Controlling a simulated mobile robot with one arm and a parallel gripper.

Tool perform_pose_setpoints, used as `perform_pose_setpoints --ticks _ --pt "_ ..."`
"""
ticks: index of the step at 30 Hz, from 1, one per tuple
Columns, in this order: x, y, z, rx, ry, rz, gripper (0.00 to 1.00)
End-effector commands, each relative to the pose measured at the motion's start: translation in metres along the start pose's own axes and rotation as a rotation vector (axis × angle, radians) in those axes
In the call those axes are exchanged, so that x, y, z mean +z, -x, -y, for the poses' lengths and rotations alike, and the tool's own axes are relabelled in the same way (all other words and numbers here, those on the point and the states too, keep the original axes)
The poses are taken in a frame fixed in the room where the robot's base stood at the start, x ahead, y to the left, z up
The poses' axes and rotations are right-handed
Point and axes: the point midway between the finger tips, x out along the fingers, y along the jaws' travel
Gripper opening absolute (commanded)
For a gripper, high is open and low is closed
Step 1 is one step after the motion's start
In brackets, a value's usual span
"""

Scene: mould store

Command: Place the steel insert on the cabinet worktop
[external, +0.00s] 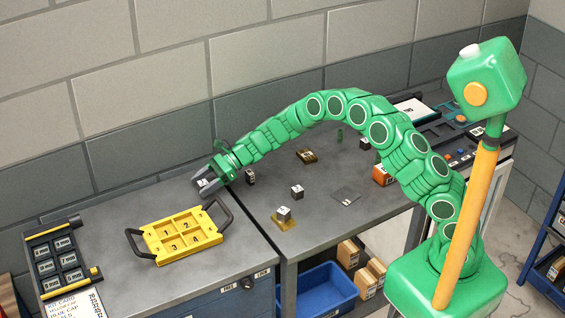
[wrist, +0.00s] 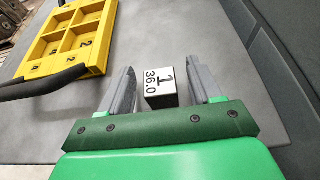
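A small dark steel block with a white top marked "1 36.0", which I take for the steel insert (wrist: 161,78), is between the fingers of my gripper (wrist: 163,68). In the wrist view a gap shows on each side of it, so the fingers are open around it. It appears to stand on the grey cabinet worktop (wrist: 207,25). In the external view my gripper (external: 207,184) is low over the back right of the cabinet worktop (external: 120,215), and the insert (external: 203,183) shows small between the fingers.
A yellow compartment tray with dark handles (external: 184,236) is in front of my gripper. A black rack (external: 58,262) is at the far left. On the adjoining bench, several small blocks stand, one (external: 250,177) close to my gripper. The wall is behind.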

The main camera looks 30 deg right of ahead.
Motion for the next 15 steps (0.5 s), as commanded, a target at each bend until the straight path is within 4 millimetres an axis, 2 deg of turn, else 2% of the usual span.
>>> perform_pose_setpoints --ticks 8,15 --pt "0.003 0.005 0.000 -0.001 -0.001 0.000 0.64" --pt "0.002 0.042 0.001 -0.002 -0.003 0.000 0.64"
